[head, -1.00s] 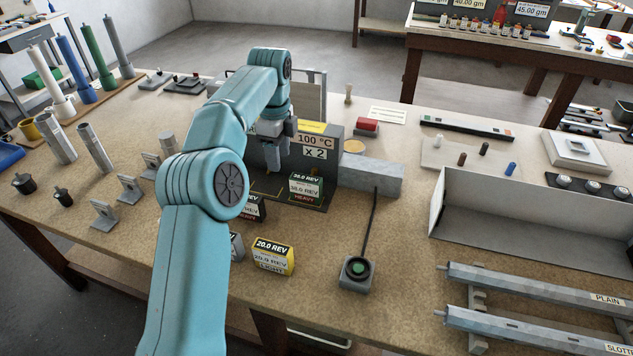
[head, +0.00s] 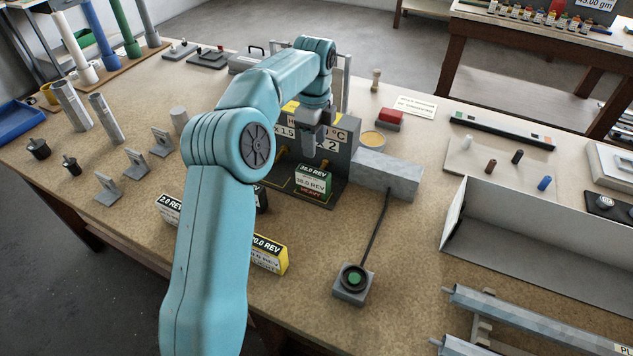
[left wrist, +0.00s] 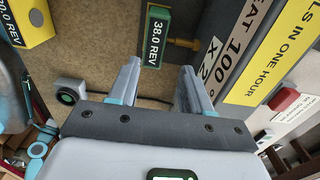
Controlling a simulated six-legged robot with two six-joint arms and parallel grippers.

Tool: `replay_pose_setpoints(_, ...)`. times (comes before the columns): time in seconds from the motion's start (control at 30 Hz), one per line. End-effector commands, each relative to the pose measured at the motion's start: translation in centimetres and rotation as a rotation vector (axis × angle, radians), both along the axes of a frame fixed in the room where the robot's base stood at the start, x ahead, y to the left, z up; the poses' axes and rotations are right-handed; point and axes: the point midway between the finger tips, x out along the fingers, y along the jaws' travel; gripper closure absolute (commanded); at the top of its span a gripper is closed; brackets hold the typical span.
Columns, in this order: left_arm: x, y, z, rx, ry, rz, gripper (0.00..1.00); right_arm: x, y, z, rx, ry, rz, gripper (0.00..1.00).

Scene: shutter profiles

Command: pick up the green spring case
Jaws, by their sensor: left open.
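The green spring case (head: 312,181), labelled 38.0 REV and HEAVY, stands on the dark base in front of the grey panel in the head view. In the left wrist view its green-edged 38.0 REV face (left wrist: 157,36) lies just beyond the fingertips, roughly between them. My left gripper (head: 312,146) hangs fingers down above and behind the case in the head picture, in front of the panel. In the left wrist view the left gripper (left wrist: 160,68) is open, with nothing between its fingers. My right gripper is not in view.
A yellow 20.0 REV case (head: 270,256) is partly hidden by my left arm. The grey panel (head: 345,135) with an x 2 label stands close behind the gripper. A grey block (head: 388,173) and a green-button box (head: 353,282) are to the right.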

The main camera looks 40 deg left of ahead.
Motion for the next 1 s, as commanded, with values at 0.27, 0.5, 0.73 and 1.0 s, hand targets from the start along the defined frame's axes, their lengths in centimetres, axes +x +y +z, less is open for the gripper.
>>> replay_pose_setpoints(0.27, -0.3, -0.1, -5.7, 0.0, 0.003, 0.0, 0.51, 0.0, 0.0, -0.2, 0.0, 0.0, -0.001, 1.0)
replay_pose_setpoints(0.5, -0.2, -0.2, -7.8, -0.002, 0.005, -0.001, 0.51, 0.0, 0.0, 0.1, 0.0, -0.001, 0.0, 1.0)
replay_pose_setpoints(0.73, -0.3, -0.2, -11.3, -0.002, 0.005, -0.001, 0.51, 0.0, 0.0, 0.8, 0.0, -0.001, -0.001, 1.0)
replay_pose_setpoints(1.0, -0.2, -0.2, -12.1, -0.001, 0.002, -0.001, 0.51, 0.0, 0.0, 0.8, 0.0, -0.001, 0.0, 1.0)
